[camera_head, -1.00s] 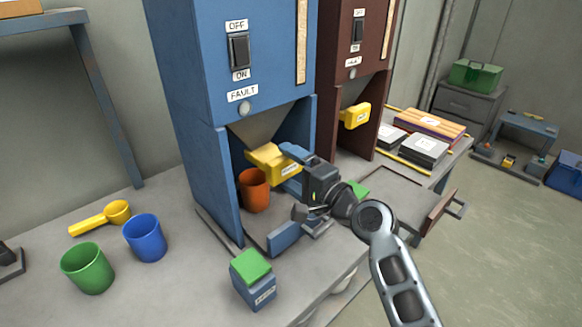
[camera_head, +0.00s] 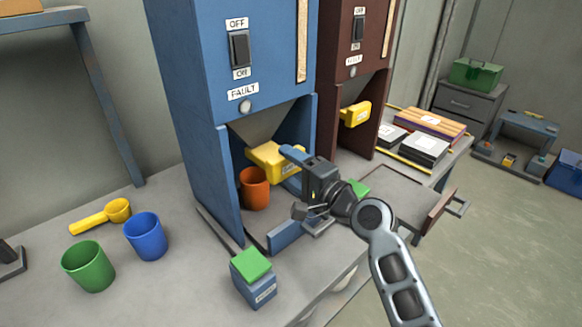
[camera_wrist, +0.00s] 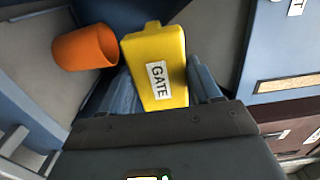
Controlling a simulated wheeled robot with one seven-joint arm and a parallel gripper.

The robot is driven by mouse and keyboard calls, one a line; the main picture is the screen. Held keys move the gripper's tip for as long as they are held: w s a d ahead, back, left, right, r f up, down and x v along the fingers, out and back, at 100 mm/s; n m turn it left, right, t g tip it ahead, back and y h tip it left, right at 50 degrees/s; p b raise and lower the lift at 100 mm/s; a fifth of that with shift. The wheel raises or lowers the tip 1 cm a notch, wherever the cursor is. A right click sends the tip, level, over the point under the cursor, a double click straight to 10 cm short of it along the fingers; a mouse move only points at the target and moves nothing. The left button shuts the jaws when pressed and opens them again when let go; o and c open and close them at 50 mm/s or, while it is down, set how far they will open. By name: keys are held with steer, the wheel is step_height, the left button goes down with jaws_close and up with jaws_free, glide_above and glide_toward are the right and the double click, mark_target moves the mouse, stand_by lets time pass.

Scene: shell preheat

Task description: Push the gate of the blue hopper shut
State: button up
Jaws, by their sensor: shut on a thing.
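The blue hopper (camera_head: 182,100) stands on the bench in the head view. Its yellow gate (camera_head: 264,157) sticks out under the funnel. My gripper (camera_head: 291,163) reaches it from the right and is shut on the gate, one finger on each side. In the wrist view the gate (camera_wrist: 155,45), with its GATE label facing the camera, lies between my fingers (camera_wrist: 163,88). An orange cup (camera_head: 254,190) stands upright below the gate inside the hopper bay; it also shows in the wrist view (camera_wrist: 84,48). My fingers and hand hide part of the gate's front end.
A dark red hopper (camera_head: 345,115) with its own yellow gate (camera_head: 355,114) stands to the right. A blue box with a green top (camera_head: 253,278) sits at the bench front. Green (camera_head: 88,266) and blue (camera_head: 146,237) cups and a yellow scoop (camera_head: 101,216) are at left.

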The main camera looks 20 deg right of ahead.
steer(key=shift+x, duration=2.35)
steer(key=shift+c, duration=0.2)
steer(key=o, duration=1.4)
steer(key=shift+w, duration=0.1)
steer(key=shift+b+v, duration=0.7)
steer(key=shift+v, duration=3.15)
